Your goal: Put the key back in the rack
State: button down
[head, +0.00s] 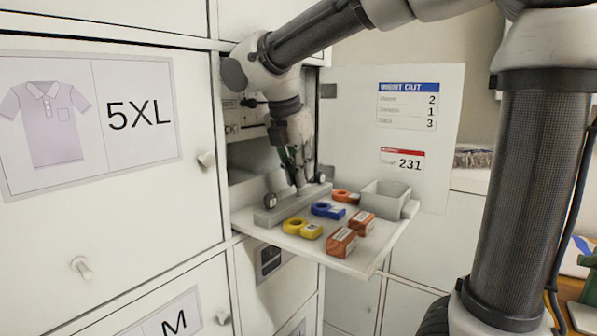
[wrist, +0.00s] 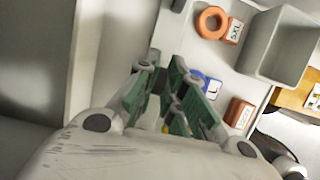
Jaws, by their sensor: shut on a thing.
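My gripper (head: 301,184) points down over a long grey rack (head: 288,206) on a white pull-out shelf. Its green-padded fingers also show in the wrist view (wrist: 162,88). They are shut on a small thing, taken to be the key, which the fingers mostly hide. Dark round pieces stand at the rack's near end (head: 270,201) and far end (head: 320,178). The gripper is between them, close above or at the rack. I cannot tell whether the held thing touches the rack.
The white shelf (head: 352,262) also holds a yellow ring tag (head: 302,228), a blue ring tag (head: 328,210), an orange ring tag (head: 345,196), two orange blocks (head: 342,243) and a grey bin (head: 393,200). Locker doors (head: 110,210) stand left; an open door with notices (head: 345,110) stands behind.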

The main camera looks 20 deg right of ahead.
jog(key=shift+f, duration=1.15)
dwell(2.4)
jog(key=c, duration=1.4)
grip_release()
jog(key=shift+c, duration=0.2)
